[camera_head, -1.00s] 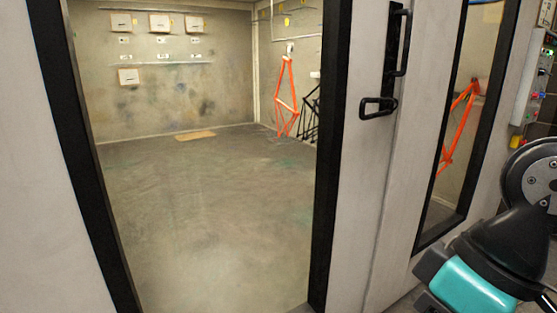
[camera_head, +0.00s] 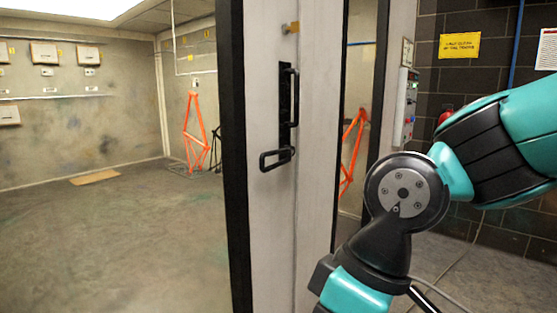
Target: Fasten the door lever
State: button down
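The door lever (camera_head: 277,159) is a black open loop on the light grey door stile (camera_head: 265,222), near the middle of the view. It points left, roughly level, from the foot of a black upright plate (camera_head: 285,105). A black pull handle (camera_head: 293,98) stands upright on the same plate. A narrow seam runs down just right of the lever. I cannot tell whether the door is fully shut. My arm, teal and black, is at the right, apart from the lever. My gripper is out of the picture.
Left of the black frame (camera_head: 237,160), the booth has bare floor (camera_head: 110,235) and orange bicycle frames (camera_head: 195,130). A narrow window (camera_head: 358,110) is right of the lever. A control box (camera_head: 405,105) and a yellow sign (camera_head: 460,45) are farther right.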

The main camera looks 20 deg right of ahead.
aim_at(288, 151)
jog(key=u, duration=0.2)
jog(key=i, duration=0.85)
jog(key=z, duration=0.35)
